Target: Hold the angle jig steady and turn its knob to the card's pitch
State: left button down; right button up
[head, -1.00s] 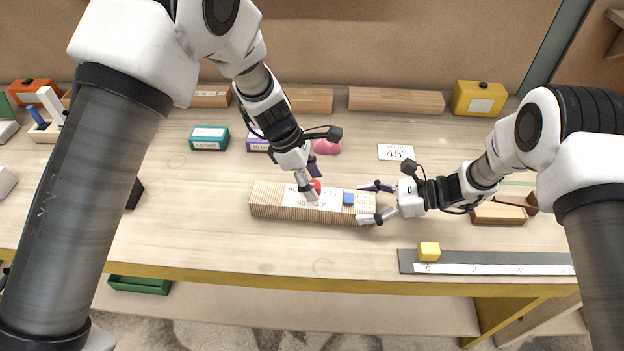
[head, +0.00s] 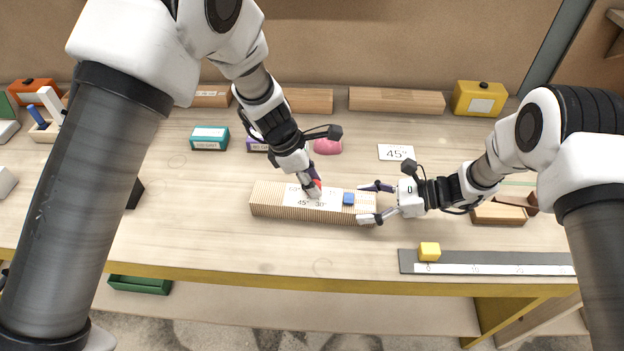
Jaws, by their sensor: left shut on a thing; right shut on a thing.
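The angle jig (head: 268,204) is a long ribbed wooden block near the middle of the table, with a white scale plate (head: 298,199) on top showing angle marks such as 45 and 30. Its red knob (head: 318,184) is mostly hidden by my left gripper (head: 315,190), which comes down from above and is shut on it. A small blue block (head: 348,198) sits on the jig's right part. My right gripper (head: 372,203) is shut on the jig's right end, one finger on each long side. The white card (head: 396,153) behind it reads 45°.
A yellow block (head: 429,251) sits on a grey ruler strip (head: 405,263) at the front right. A teal box (head: 209,138), a pink lump (head: 327,146) and wooden blocks (head: 397,101) lie behind. The table left of the jig is mostly clear.

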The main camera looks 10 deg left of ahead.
pick_arm(q)
jog(key=n+t, duration=0.1)
jog(key=n, duration=0.3)
jog(key=shift+y, duration=0.4)
jog(key=shift+s+d+n+t+y, duration=0.1)
jog(key=shift+n+t+y, duration=0.45)
jog(key=shift+n, duration=1.05)
jog(key=shift+t+h, duration=0.25)
jog(key=c, duration=0.8)
grip_release()
jog(key=shift+r, duration=0.1)
jog(key=v, duration=1.1)
jog(key=shift+r, duration=0.35)
